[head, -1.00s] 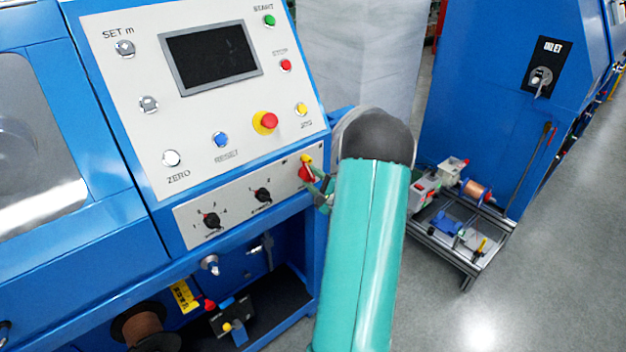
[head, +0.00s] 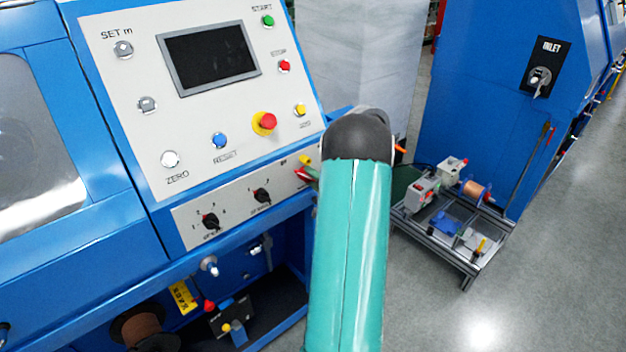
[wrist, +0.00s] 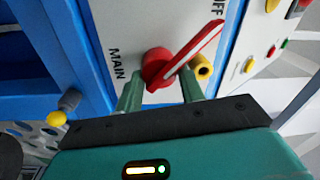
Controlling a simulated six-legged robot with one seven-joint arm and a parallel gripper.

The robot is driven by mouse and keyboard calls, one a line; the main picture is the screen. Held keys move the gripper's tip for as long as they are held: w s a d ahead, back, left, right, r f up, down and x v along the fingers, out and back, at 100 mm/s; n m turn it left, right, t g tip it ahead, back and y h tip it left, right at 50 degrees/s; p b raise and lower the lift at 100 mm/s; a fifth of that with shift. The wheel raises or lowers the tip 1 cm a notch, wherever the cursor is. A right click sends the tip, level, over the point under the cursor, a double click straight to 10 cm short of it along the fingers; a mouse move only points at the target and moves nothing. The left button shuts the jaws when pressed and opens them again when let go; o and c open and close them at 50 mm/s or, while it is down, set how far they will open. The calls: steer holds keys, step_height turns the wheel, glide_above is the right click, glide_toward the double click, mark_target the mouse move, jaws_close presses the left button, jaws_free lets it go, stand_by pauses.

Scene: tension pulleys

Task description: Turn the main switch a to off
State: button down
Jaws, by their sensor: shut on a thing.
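The main switch a is a red round knob with a long red lever (wrist: 185,57) on a pale panel. In the head view a bit of the red switch (head: 304,173) shows at the right end of the lower panel. My arm hides the gripper there.
A yellow cylindrical part (wrist: 202,68) sits close beside the right finger. Black rotary knobs (head: 262,196) share the lower panel, with the screen (head: 208,57) and buttons above. A low cart (head: 455,225) stands right of my arm. Grey floor is open at the right.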

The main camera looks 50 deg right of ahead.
steer(key=shift+w+a+f, duration=0.15)
steer(key=shift+w+a, duration=0.05)
steer(key=shift+a, duration=0.2)
steer(key=c, duration=0.9)
jaws_free()
steer(key=shift+a, duration=0.1)
